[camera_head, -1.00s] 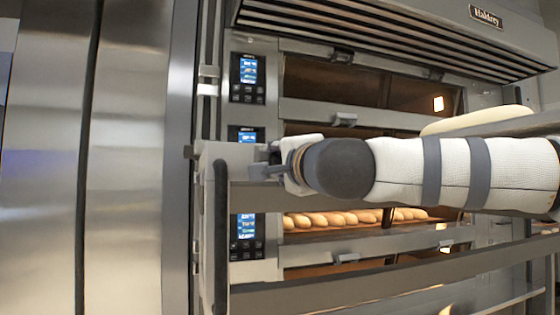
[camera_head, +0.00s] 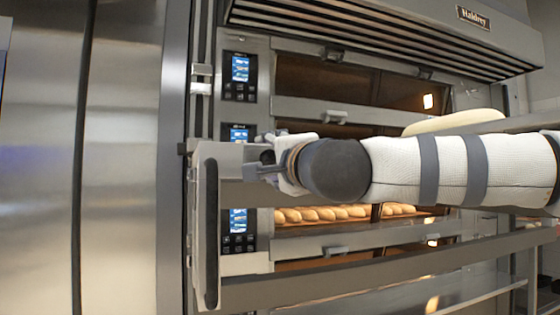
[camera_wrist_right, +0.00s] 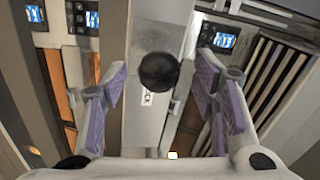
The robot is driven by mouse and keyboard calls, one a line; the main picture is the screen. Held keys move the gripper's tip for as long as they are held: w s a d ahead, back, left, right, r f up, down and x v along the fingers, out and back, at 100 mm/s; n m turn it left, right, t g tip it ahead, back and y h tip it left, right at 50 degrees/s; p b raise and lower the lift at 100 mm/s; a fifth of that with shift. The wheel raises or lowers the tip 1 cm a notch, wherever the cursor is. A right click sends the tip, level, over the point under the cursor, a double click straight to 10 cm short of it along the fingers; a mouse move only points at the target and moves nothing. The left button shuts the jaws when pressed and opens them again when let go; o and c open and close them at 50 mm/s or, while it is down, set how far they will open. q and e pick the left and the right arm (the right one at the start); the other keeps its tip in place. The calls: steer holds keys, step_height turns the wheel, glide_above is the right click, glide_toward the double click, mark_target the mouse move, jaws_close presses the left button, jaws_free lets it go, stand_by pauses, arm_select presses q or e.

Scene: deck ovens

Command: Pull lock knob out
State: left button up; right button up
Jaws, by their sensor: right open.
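The lock knob (camera_wrist_right: 159,71) is a round black knob on a grey metal bracket. In the right wrist view it sits between the open fingers, with a gap on each side. A small white label shows just below it. My right gripper (camera_wrist_right: 160,100) is open, with purple pads on its fingers. In the head view my right gripper (camera_head: 262,168) reaches left to the grey metal frame, and the knob cannot be made out there. My left gripper is not in view.
A grey frame with a dark vertical handle (camera_head: 211,232) stands in front of the deck ovens. Rails (camera_head: 400,262) extend from it to the right. Loaves (camera_head: 320,213) lie in a lower oven deck. Control panels (camera_head: 239,76) line the ovens' left side. A steel cabinet (camera_head: 125,150) fills the left.

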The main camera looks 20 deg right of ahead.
steer(key=s+f, duration=0.1)
steer(key=s, duration=0.9)
steer(key=shift+d, duration=0.3)
